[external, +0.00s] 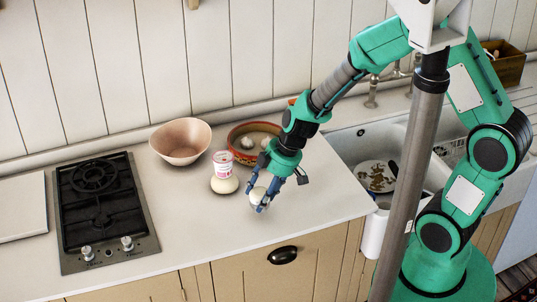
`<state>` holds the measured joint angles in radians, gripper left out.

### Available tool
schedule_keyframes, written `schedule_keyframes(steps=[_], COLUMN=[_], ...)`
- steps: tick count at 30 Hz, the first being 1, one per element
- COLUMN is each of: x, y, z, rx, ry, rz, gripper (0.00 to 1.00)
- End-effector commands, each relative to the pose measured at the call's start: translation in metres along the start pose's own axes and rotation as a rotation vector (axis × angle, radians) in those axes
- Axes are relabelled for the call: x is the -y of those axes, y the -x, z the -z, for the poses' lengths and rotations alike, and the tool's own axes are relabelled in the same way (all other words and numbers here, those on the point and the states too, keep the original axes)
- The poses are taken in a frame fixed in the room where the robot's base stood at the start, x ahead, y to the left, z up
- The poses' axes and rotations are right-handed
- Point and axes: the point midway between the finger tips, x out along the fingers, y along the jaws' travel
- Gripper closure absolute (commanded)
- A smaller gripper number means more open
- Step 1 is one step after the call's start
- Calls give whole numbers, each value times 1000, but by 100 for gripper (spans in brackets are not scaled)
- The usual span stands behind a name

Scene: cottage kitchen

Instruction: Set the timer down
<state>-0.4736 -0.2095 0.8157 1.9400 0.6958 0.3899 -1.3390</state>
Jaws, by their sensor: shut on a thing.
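My gripper (254,200) points down over the countertop (180,225), left of the sink. It is shut on a small, rounded, off-white thing that I take to be the timer (257,194). The blue fingers cover part of it, so its face and markings are hidden. It is low, close to the counter surface; I cannot tell whether its underside touches the counter.
A pale rounded object (224,186) and a white and red tub (223,162) stand just left of my gripper. A pinkish bowl (180,140) and a red-orange dish (238,135) are behind. The gas hob (75,217) is left, the sink (345,145) right. The front counter is clear.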

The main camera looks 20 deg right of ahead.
Motion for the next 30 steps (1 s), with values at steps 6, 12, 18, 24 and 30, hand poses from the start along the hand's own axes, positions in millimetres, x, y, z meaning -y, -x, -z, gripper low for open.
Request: schedule_keyframes(steps=[6,12,18,24,30], x=[0,0,-1,0,0], y=[-8,-28,-32,-32,-35], z=[-3,-11,-12,-12,-14], rx=[0,0,-1,-1,0], ry=[-1,-1,0,0,0], rz=[0,0,-1,-1,0], gripper=[86,86,86,86,44])
